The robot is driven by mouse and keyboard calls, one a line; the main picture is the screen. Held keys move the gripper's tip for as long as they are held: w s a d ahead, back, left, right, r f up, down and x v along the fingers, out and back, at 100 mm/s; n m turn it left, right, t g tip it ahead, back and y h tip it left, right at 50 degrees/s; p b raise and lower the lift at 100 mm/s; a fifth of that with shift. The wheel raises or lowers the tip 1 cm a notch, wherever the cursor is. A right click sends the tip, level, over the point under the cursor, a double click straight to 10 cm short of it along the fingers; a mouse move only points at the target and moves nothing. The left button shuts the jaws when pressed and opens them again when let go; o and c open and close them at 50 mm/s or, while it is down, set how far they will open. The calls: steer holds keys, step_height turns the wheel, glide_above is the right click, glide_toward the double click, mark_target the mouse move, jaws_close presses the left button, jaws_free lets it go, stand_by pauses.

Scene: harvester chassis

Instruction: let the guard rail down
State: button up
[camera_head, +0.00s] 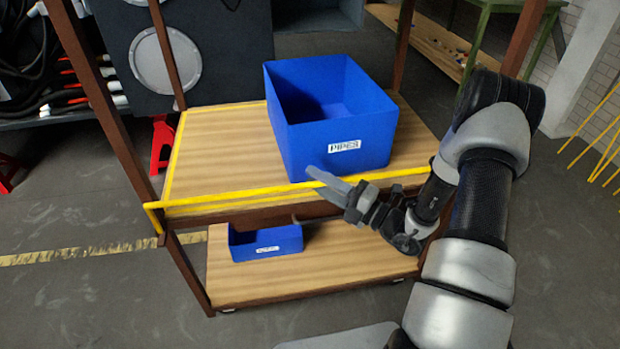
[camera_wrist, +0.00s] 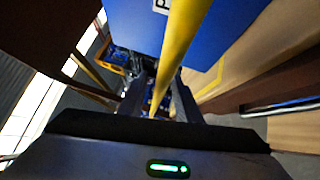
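The guard rail (camera_head: 236,194) is a thin yellow bar across the front of the cart's upper shelf, close to the shelf's front edge. It bends down at its left end, beside the brown post. My gripper (camera_head: 322,178) is at the rail, right of its middle, in front of the blue bin. In the wrist view the rail (camera_wrist: 184,38) runs down the picture to between the two fingers of my gripper (camera_wrist: 158,98). The fingers stand apart with a gap around the rail. Whether either finger touches it cannot be told.
A large blue bin (camera_head: 285,132) labelled PIPES stands on the wooden upper shelf (camera_head: 215,150), just behind the rail. A small blue bin (camera_head: 262,240) sits on the lower shelf (camera_head: 340,262). Brown posts (camera_head: 105,110) frame the cart. Open floor lies in front.

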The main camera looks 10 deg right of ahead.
steer(key=shift+x, duration=1.25)
jaws_close()
